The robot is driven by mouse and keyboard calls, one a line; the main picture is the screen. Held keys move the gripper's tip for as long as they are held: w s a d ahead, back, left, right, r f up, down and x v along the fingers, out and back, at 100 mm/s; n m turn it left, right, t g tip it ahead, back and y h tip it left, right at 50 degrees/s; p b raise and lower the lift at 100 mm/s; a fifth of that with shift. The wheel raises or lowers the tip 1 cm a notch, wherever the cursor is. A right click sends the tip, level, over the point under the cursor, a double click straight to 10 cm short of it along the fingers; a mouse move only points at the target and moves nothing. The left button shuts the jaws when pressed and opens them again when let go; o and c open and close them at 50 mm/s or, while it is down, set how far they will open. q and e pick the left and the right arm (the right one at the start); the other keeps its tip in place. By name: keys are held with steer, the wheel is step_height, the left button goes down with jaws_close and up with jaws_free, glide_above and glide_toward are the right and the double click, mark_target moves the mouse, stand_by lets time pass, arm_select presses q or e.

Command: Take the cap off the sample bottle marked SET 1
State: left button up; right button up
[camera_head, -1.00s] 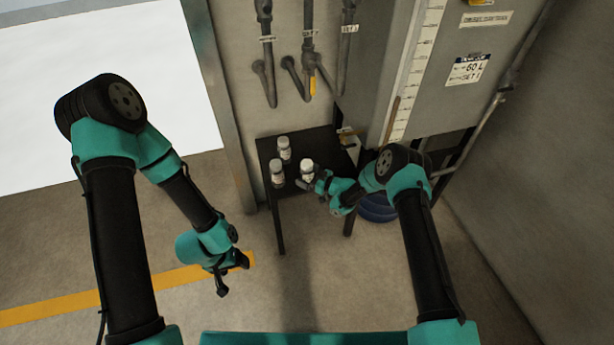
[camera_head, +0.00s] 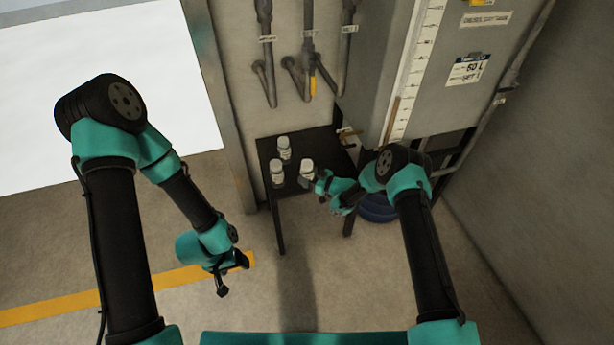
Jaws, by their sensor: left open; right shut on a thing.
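Three small white-capped sample bottles stand on a dark small table (camera_head: 318,146): one at the back (camera_head: 284,148), one at the front left (camera_head: 277,174) and one at the right (camera_head: 307,168). Their labels are too small to read, so I cannot tell which is SET 1. My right gripper (camera_head: 309,181) is at the right bottle, shut on it from its front right side. The fingers partly cover the bottle's lower part. Its cap looks to be on. My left gripper (camera_head: 225,280) is open and empty, low over the floor, well apart from the table.
A grey tank (camera_head: 470,40) with a level scale (camera_head: 411,75) stands behind at the right. Pipes with valves (camera_head: 313,80) run down the wall behind the table. A blue round container (camera_head: 378,208) is under the tank. The floor in front is clear.

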mark_target(311, 173)
steer(key=shift+r, duration=0.5)
steer(key=r, duration=0.1)
steer(key=s+r, duration=0.1)
steer(key=shift+r, duration=0.3)
steer(key=s+r, duration=0.1)
steer(key=s, duration=1.4)
steer(key=shift+r, duration=0.2)
steer(key=o, duration=0.3)
steer(key=c, duration=0.6)
steer(key=shift+d, duration=0.1)
steer(key=shift+c, duration=0.2)
